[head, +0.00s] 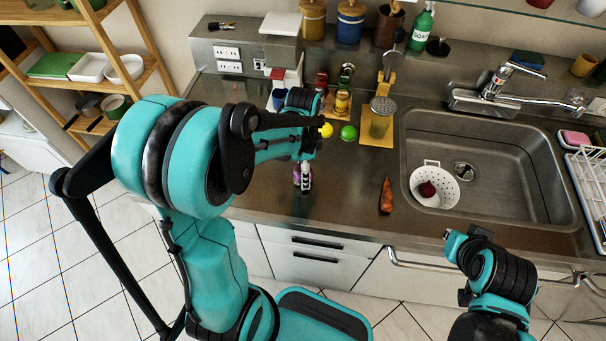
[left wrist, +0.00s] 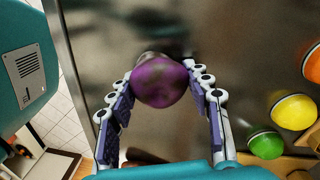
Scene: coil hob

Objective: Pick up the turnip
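The purple turnip (left wrist: 160,82) sits between the fingertips of my left gripper (left wrist: 163,82) in the left wrist view. The fingers lie close along both its sides; whether they press on it, I cannot tell. In the head view my left gripper (head: 303,178) points down low over the counter, and only slivers of the turnip (head: 297,178) show beside the fingers. Whether the turnip rests on the counter is not clear. My right gripper (head: 449,236) is in front of the counter's edge, apart from everything, and its fingers are too small to read.
A green ball-like item (head: 348,132) and a yellow one (head: 326,130) lie behind my left gripper. A carrot-like orange item (head: 386,196) lies on the counter (head: 345,190) to the right. The sink (head: 520,185) holds a white colander (head: 447,192) with a dark red item.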

